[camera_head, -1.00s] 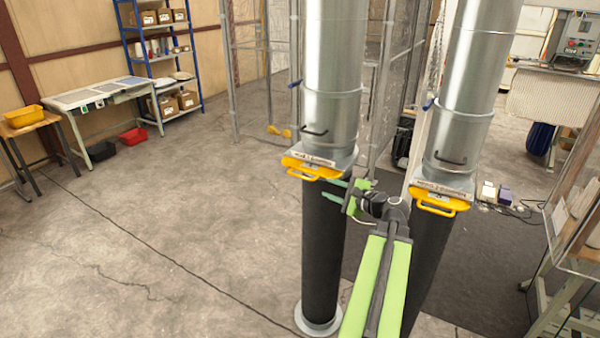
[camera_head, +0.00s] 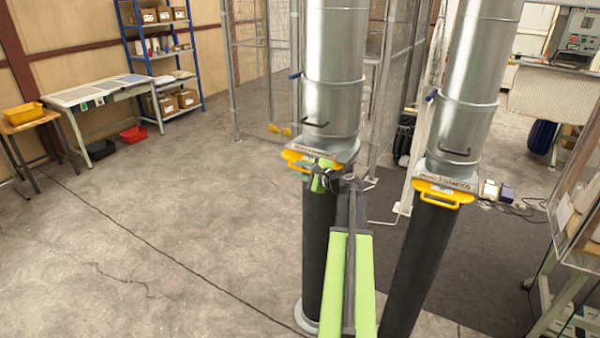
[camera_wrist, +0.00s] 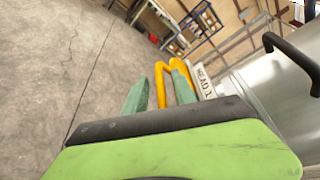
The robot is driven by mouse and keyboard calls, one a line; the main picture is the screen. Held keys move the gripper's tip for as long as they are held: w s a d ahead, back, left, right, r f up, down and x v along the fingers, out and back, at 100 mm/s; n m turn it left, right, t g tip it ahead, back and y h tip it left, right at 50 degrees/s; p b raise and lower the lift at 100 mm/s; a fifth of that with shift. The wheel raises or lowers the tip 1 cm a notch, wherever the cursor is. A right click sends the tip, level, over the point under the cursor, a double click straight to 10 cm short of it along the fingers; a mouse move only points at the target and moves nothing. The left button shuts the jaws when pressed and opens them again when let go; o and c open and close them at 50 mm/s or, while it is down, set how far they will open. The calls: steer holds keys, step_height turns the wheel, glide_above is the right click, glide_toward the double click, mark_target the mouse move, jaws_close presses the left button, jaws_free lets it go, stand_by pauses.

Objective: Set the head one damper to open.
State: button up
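The head one damper is the yellow handled plate (camera_head: 296,160) under the left metal duct, partly hidden by my gripper. In the wrist view its yellow handle (camera_wrist: 160,84) shows beside a white label plate (camera_wrist: 203,80) that reads HEAD 1. My gripper (camera_head: 318,176) is at this handle in the head view. In the wrist view my gripper (camera_wrist: 158,92) has its two green fingers apart, with a part of the yellow bar seen between them. There is a gap to the left finger. Contact with the right finger cannot be told.
A second yellow damper handle (camera_head: 440,194) is under the right metal duct (camera_head: 468,110). Black hoses (camera_head: 424,255) run down from both ducts. A black duct handle (camera_wrist: 290,60) is close on the right in the wrist view. The floor (camera_head: 170,230) at left is clear.

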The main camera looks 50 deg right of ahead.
steer(key=shift+w, duration=0.35)
jaws_close()
steer(key=shift+d, duration=0.1)
stand_by(1.1)
